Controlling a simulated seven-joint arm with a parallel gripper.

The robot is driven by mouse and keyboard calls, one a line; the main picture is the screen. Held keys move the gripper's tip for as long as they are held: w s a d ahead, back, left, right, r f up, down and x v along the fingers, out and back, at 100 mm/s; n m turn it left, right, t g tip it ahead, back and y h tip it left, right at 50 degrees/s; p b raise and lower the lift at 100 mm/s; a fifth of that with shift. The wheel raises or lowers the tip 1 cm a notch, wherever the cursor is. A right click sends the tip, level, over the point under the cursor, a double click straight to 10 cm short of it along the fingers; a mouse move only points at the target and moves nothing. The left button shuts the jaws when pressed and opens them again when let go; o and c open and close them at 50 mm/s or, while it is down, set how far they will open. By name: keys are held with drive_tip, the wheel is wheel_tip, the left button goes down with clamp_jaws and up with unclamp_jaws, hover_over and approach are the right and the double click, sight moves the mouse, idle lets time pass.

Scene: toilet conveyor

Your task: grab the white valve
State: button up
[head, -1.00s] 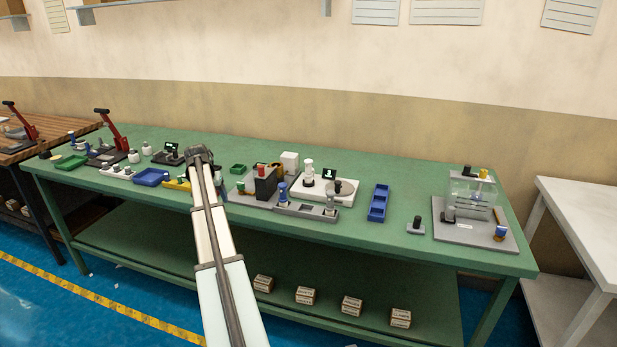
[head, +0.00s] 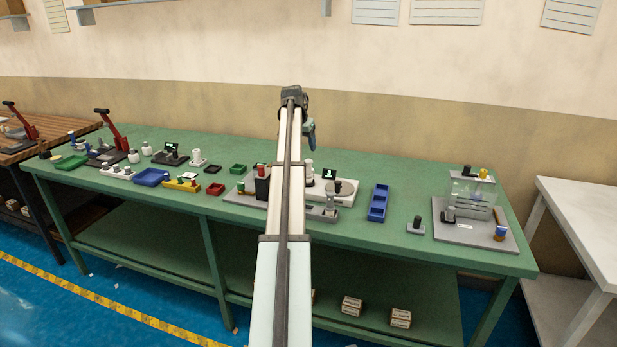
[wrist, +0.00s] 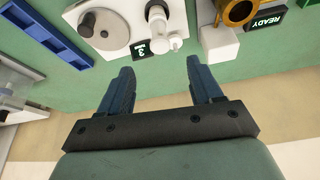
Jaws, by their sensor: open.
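The white valve (head: 309,167) stands upright at the left side of a white station plate (head: 320,194) on the green bench, partly beside my arm in the head view. In the wrist view a white valve-like part (wrist: 157,18) with a round knob shows near the top, beside a small black display. My gripper (head: 309,134) is above and behind the station in the head view. In the wrist view my gripper (wrist: 160,68) has its two blue fingers wide apart, with nothing between them. The valve lies beyond the fingertips, apart from them.
A round grey disc (head: 341,187) sits on the same plate. A white block (wrist: 219,42) stands close to one finger in the wrist view. A blue tray (head: 377,203) lies right of the station.

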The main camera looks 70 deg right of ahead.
sight(309, 167)
drive_tip(key=x, duration=1.3)
drive_tip(key=shift+d+f, duration=0.1)
drive_tip(key=shift+f, duration=0.25)
drive_tip(key=shift+c, duration=0.5)
clamp_jaws()
drive_tip(key=shift+r, duration=0.1)
